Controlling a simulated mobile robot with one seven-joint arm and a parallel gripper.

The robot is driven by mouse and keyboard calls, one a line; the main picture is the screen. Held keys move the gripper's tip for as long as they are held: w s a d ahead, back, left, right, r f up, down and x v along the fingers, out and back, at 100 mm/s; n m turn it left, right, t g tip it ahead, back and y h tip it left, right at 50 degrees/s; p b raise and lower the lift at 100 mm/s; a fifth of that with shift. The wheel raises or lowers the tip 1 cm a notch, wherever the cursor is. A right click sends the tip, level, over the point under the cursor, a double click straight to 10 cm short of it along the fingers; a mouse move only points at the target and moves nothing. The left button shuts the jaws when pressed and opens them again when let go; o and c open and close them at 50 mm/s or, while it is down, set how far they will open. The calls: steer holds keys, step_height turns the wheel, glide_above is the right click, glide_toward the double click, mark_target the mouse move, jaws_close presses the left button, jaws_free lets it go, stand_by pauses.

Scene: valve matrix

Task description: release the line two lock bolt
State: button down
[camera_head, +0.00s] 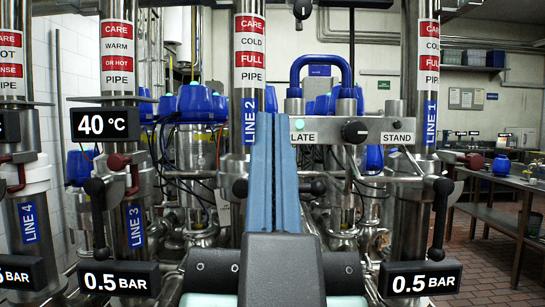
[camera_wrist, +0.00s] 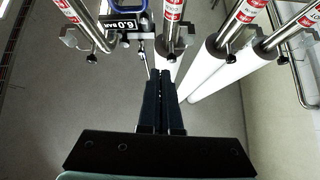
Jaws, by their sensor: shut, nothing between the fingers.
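The line two pipe (camera_head: 250,50) stands upright at the middle of the head view, with a blue LINE 2 label (camera_head: 249,122). A black knob (camera_head: 240,188) shows low on it, just left of my gripper. My gripper (camera_head: 272,122) points ahead with its two long blue fingers together and nothing between them. It covers the right side of the lower line two pipe, and I cannot pick out the line two lock bolt. In the wrist view my gripper (camera_wrist: 164,74) is also shut, with its tips near the pipes; I cannot tell whether they touch anything.
The line one pipe (camera_head: 428,60) stands right with a black lever (camera_head: 440,215); the line three pipe (camera_head: 118,50) stands left. A metal plate (camera_head: 395,137) with a black knob and a blue arched handle (camera_head: 322,64) are right of my fingers. A table (camera_head: 492,213) stands far right.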

steer(key=f+m+g+p, duration=0.1)
steer(key=m+g+p, duration=0.2)
steer(key=p, duration=0.7)
steer(key=f+m+g+p, duration=0.2)
steer(key=m+g+p, duration=0.1)
steer(key=m+p, duration=0.5)
steer(key=f+m+g+p, duration=0.1)
steer(key=m+g+p, duration=0.1)
steer(key=m+p, duration=0.4)
steer(key=shift+s+f+g+p, duration=0.15)
steer(key=shift+s+g+p, duration=0.2)
steer(key=shift+p, duration=2.55)
steer(key=shift+w, duration=0.2)
